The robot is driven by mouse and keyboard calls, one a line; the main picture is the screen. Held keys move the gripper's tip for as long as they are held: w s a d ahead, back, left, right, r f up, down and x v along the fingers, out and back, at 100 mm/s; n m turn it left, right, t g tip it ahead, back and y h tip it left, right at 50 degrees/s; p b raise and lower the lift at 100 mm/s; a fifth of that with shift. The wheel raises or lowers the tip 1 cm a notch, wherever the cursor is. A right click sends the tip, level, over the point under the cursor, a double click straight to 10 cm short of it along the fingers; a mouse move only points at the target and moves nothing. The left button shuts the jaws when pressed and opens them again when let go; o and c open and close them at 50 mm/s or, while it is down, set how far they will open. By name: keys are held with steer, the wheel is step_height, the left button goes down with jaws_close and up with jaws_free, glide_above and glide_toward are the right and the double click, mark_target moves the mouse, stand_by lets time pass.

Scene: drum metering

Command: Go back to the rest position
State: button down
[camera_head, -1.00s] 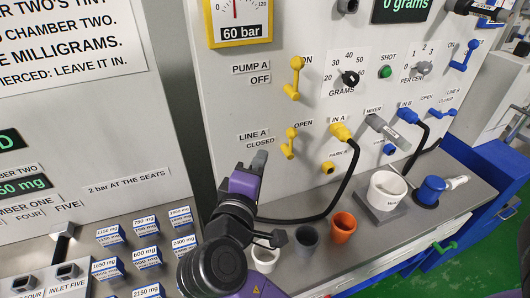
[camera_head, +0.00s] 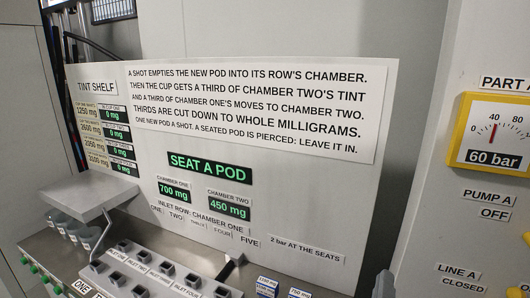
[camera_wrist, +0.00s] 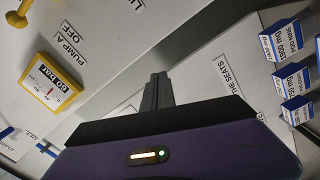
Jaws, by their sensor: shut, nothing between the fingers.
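My gripper (camera_wrist: 158,84) shows in the wrist view with its two grey fingers together and nothing between them. It is in front of the pale panel, between the yellow gauge reading 60 bar (camera_wrist: 60,78) and several blue-and-white pods (camera_wrist: 285,42). The rest of my arm is out of that view.
The head view shows the instruction panel (camera_head: 250,75), a green "SEAT A POD" display (camera_head: 210,167) and a row of inlets (camera_head: 165,268) on the bench. The gauge (camera_head: 494,135) is at right.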

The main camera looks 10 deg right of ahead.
steer(key=s+a+f+t+y, duration=0.3)
steer(key=s+a+f+y, duration=0.5)
steer(key=a+f+y, duration=0.15)
steer(key=s+d+f+m+g, duration=0.1)
steer(key=s+f+m, duration=0.1)
steer(key=s, duration=0.9)
steer(key=s+d+f+m+g+y, duration=0.1)
steer(key=s+f+m, duration=0.1)
steer(key=s, duration=0.9)
steer(key=shift+s+d+m+g, duration=0.2)
steer(key=shift+s+m+g, duration=0.1)
steer(key=shift+m, duration=0.6)
